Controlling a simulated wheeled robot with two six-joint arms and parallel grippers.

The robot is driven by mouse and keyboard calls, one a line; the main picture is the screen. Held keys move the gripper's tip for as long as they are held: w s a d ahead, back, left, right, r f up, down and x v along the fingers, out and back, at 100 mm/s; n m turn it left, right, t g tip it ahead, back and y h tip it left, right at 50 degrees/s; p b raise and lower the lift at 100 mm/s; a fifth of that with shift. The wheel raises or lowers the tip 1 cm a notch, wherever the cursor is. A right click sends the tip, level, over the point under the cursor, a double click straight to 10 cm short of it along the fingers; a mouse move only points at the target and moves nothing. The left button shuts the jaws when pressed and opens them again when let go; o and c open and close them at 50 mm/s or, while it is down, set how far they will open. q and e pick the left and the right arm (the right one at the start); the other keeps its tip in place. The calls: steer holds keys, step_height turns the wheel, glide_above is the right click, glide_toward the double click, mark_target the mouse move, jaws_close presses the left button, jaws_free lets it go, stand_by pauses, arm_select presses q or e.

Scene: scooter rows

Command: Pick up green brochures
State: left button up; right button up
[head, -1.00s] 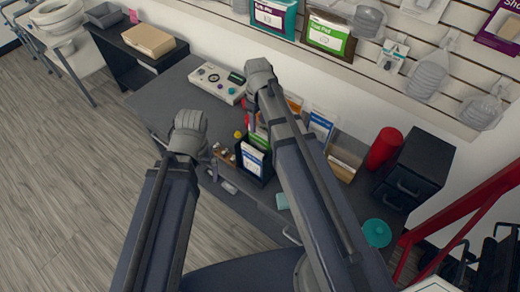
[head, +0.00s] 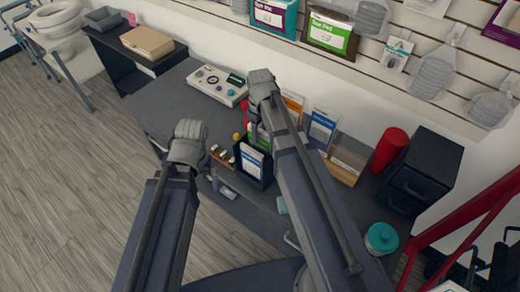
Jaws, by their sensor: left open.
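A green brochure (head: 264,136) shows only in part behind my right arm, at the back of a black holder (head: 266,180) on the grey desk. White-and-blue brochures (head: 252,162) stand in the front of the holder. My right gripper (head: 254,128) points down just beside the green patch. My own arm hides most of its jaws, so I cannot tell whether they touch it. My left gripper (head: 198,160) is open and empty, left of the holder over the front part of the desk.
The grey desk (head: 165,105) carries a white device with knobs (head: 219,84), a small brown rack (head: 222,157), orange and blue brochures (head: 320,128), a red cylinder (head: 390,148), black drawers (head: 425,170) and a teal-lidded jar (head: 381,238). Open floor lies left.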

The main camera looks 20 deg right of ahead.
jaws_close()
stand_by(1.2)
